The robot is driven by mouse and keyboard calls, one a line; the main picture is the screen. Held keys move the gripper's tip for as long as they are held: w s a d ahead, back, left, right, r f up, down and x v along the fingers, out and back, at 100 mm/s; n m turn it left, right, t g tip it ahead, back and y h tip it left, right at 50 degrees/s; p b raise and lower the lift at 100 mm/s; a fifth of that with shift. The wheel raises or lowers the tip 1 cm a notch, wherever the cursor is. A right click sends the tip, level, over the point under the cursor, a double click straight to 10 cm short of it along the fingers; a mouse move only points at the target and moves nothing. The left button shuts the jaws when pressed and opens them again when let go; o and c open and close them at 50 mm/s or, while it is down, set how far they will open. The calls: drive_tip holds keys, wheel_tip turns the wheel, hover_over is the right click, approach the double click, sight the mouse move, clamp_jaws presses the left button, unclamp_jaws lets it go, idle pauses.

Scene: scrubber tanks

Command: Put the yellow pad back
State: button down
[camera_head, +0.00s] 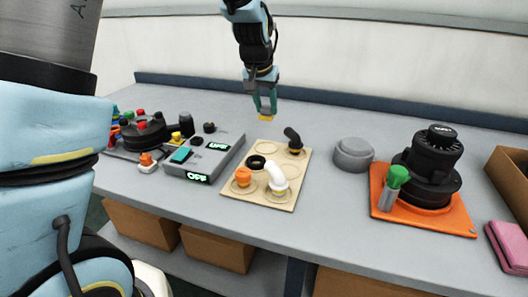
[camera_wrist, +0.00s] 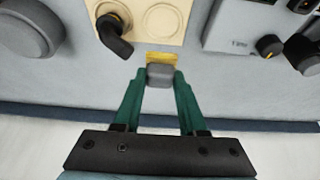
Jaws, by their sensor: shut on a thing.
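My gripper (camera_head: 265,102) hangs above the back of the table, behind the pale board. Its green fingers are shut on the yellow pad (camera_head: 266,118), which shows as a small yellow piece below the fingertips. In the wrist view a grey block (camera_wrist: 160,75) sits between the fingertips, with the yellow pad (camera_wrist: 160,56) just beyond it. The pad looks held above the grey tabletop, close to the board's edge in that view.
The pale board (camera_head: 262,205) holds an orange piece (camera_head: 243,177), a white elbow (camera_head: 277,178), a black ring (camera_head: 256,162) and a black elbow (camera_head: 293,140). A grey control box (camera_head: 203,160) stands left. A grey round lid (camera_head: 353,154) and an orange plate (camera_head: 448,224) stand right.

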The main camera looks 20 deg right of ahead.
wheel_tip(320, 180, down, 10)
drive_tip(key=shift+r+p, duration=0.1)
drive_tip(key=shift+p, duration=0.85)
drive_tip(key=shift+f, duration=0.2)
drive_tip(key=shift+c, duration=2.3)
unclamp_jaws()
drive_tip(key=shift+r, duration=0.3)
drive_tip(key=b+v, duration=0.1)
drive_tip(key=v, duration=1)
drive_tip(key=shift+r+b, duration=0.35)
